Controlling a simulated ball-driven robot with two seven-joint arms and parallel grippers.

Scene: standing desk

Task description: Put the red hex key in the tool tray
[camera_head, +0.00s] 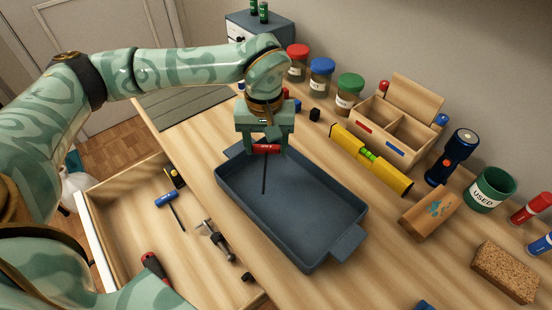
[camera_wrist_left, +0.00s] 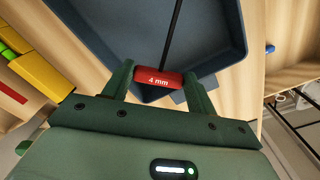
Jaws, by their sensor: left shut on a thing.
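The tool tray (camera_head: 325,232) is a dark blue-grey rectangular tray with end handles on the wooden desk. My left gripper (camera_head: 265,148) is shut on the red hex key (camera_head: 266,148), over the tray's far end. The key has a red handle marked "4 mm" and a dark shaft that points toward the tray's middle. In the left wrist view the key's red handle (camera_wrist_left: 159,78) lies between the two green fingers, with the tray (camera_wrist_left: 110,32) behind it. I cannot tell whether the shaft touches the tray floor. My right gripper is not in view.
An open drawer (camera_head: 112,208) at left holds a blue-handled tool (camera_head: 166,200) and other tools. Right of the tray are a yellow level (camera_head: 385,171), a wooden block (camera_head: 429,212), a divided wooden box (camera_head: 408,133) and a flashlight (camera_head: 455,155). Several lidded jars stand behind.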

